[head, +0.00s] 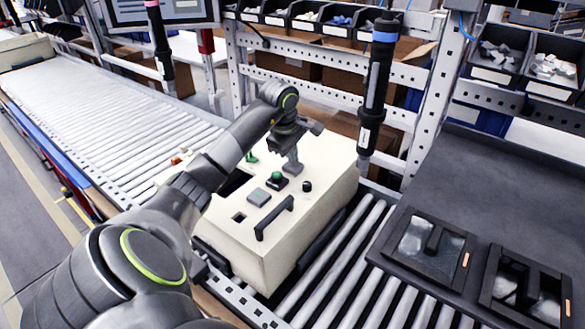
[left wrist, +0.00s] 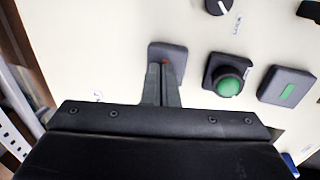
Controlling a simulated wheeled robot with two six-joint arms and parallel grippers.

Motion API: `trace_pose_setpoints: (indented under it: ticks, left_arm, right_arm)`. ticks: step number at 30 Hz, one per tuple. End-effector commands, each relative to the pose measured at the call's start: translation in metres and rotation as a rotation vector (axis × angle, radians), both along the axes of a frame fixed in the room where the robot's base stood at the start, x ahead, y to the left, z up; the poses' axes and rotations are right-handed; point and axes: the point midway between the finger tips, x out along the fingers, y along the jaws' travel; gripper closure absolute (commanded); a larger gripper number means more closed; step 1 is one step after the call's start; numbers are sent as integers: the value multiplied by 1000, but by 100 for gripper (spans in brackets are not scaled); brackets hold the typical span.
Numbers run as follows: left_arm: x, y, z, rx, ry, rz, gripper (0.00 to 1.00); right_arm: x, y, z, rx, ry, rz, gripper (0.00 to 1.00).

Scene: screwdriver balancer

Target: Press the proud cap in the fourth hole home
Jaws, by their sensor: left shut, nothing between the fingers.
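A cream panel box (head: 300,240) stands on the roller conveyor. My left gripper (head: 291,168) reaches over its top from the left, shut and empty. In the left wrist view its fingertips (left wrist: 166,68) point down at a dark grey square cap (left wrist: 178,50) with a red mark, overlapping its lower part. I cannot tell whether they touch it or how high it sits. The cap shows only partly in the head view (head: 296,171). Beside it is a green round button (left wrist: 228,84), then a grey square cap with a green bar (left wrist: 287,87). My right gripper is not in view.
A screwdriver with a blue band (head: 375,85) hangs right of the arm. A dark bench with trays (head: 430,248) stands to the right. Bare rollers (head: 335,265) lie between.

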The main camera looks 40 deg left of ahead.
Motion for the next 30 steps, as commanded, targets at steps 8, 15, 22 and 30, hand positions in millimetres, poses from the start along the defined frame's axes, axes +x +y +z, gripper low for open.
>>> trace_pose_setpoints:
  ticks: [8,15,22,30]
  left_arm:
    - [0,0,0,0,0,0,100]
    - [0,0,-4,0,0,0,100]
    - [0,0,-8,-1,1,0,100]
    - [0,0,-7,0,1,0,100]
  right_arm:
    - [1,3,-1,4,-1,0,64]
    - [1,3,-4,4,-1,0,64]
    - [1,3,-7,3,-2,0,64]
    - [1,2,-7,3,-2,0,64]
